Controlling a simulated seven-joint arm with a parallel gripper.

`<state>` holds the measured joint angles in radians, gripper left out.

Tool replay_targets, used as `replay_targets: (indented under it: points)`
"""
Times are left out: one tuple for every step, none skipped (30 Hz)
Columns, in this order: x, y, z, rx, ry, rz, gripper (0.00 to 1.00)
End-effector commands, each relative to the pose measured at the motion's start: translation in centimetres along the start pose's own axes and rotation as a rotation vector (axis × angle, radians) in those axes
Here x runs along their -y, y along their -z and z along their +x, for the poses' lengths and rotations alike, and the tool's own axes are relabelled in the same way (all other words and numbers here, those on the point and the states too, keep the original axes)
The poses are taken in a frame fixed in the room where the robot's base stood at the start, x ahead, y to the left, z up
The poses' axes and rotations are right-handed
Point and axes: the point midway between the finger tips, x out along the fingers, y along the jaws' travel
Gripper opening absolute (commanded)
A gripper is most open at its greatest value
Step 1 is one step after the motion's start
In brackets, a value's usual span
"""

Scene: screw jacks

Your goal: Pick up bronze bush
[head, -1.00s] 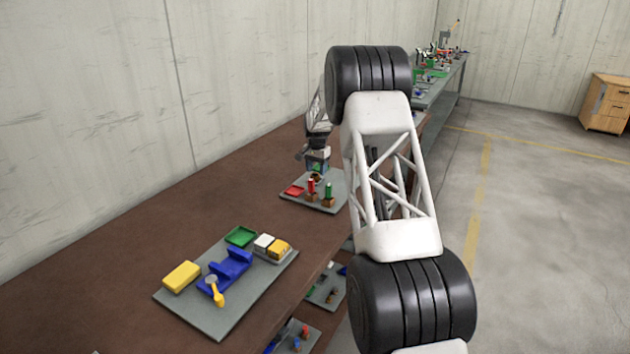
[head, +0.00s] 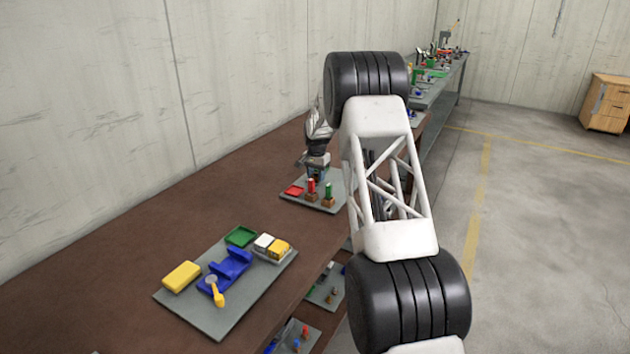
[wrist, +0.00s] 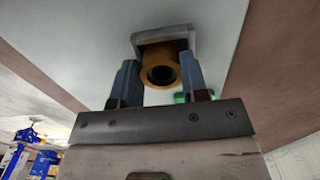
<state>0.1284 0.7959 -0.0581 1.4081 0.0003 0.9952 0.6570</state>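The bronze bush (wrist: 160,70) shows in the wrist view as a golden-brown ring with a dark bore. It lies between the two blue-grey fingers of my gripper (wrist: 160,78), in front of a grey square-rimmed piece (wrist: 165,37). The fingers stand very close to its sides; whether they press on it I cannot tell. In the head view my gripper (head: 317,172) points down at the far edge of a grey board (head: 330,204). The bush cannot be made out there.
The same board bears a red tray (head: 293,190), a red-topped post (head: 311,189) and a green-topped post (head: 328,193). A nearer board (head: 215,325) holds a yellow block (head: 181,276), a blue fixture (head: 228,270) and a green tray (head: 240,236). Brown table (head: 110,265) is bare between the boards.

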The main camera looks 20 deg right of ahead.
Motion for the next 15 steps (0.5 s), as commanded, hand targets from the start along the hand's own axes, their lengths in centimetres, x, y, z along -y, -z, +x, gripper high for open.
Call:
replay_targets:
  points:
    - [-0.02, 0.0, 0.02, 0.0, 0.0, 0.0, 0.32]
    - [-0.02, -0.01, 0.02, 0.0, 0.0, 0.0, 0.28]
    - [-0.03, -0.01, 0.03, 0.0, 0.0, 0.0, 0.21]
    - [-0.04, 0.0, 0.03, 0.001, -0.001, 0.0, 0.17]
    - [-0.04, 0.0, 0.03, 0.001, -0.001, 0.0, 0.12]
    - [-0.05, 0.01, 0.04, 0.001, -0.001, 0.0, 0.08]
    - [-0.05, 0.02, 0.0, 0.0, -0.001, 0.0, 0.08]
    - [-0.06, 0.02, 0.0, 0.0, -0.001, 0.0, 0.08]
    - [-0.07, 0.02, 0.01, 0.0, -0.001, 0.0, 0.08]
    - [-0.08, 0.02, 0.01, 0.0, -0.001, 0.0, 0.08]
    - [-0.08, 0.02, 0.02, 0.001, -0.001, 0.0, 0.07]
    - [-0.09, 0.03, 0.01, 0.001, -0.001, 0.001, 0.07]
    - [-0.1, 0.03, -0.01, 0.001, -0.001, 0.001, 0.07]
    - [-0.1, 0.03, -0.05, 0.001, -0.001, 0.001, 0.07]
    - [-0.11, 0.04, -0.14, 0.0, -0.001, 0.001, 0.07]
